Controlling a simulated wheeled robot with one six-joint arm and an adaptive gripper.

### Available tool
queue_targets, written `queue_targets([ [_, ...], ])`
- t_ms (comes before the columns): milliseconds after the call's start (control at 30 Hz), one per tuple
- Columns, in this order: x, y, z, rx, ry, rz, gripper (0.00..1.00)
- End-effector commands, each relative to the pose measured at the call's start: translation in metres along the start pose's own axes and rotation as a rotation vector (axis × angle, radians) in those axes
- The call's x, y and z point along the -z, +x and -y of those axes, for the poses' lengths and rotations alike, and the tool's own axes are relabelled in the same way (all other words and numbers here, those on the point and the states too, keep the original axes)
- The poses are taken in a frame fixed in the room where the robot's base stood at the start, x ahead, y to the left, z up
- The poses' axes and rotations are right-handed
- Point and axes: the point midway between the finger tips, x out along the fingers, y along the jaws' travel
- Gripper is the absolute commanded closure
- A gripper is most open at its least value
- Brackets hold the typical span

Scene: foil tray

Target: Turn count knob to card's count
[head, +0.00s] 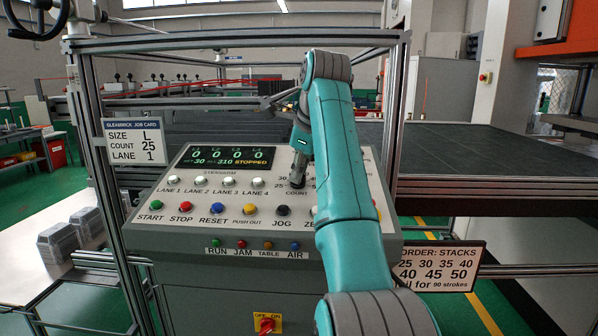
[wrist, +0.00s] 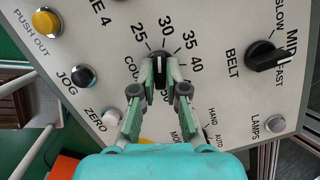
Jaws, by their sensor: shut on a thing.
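The job card (head: 135,141) hangs on the left of the frame and reads SIZE L, COUNT 25, LANE 1. The count knob (wrist: 158,73) is a dark knob on the sloped grey panel (head: 170,215), ringed by numbers including 25, 30, 35 and 40. My gripper (wrist: 158,82) is shut on the knob, a finger on each side. The fingers hide much of the knob; its exact pointing is hard to read. In the head view my gripper (head: 298,172) stands over the dial. The display (head: 228,157) shows four zeros, a set value that looks like 30, and STOPPED.
Beside the knob are the belt knob (wrist: 265,56), the black JOG button (wrist: 84,76) and the white ZERO button (wrist: 111,118). Lane buttons and coloured buttons line the panel. An order sign (head: 440,267) hangs at right. Metal posts frame the panel.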

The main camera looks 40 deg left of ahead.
Motion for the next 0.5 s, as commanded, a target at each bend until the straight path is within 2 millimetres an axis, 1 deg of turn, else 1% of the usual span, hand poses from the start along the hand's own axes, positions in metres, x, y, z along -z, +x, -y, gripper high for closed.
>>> queue_targets([
  [300,-0.0007,-0.0004,0.0009,-0.061,-0.247,0.0,1.0],
  [500,-0.001,-0.0002,0.0012,-0.093,-0.377,0.0,1.0],
])
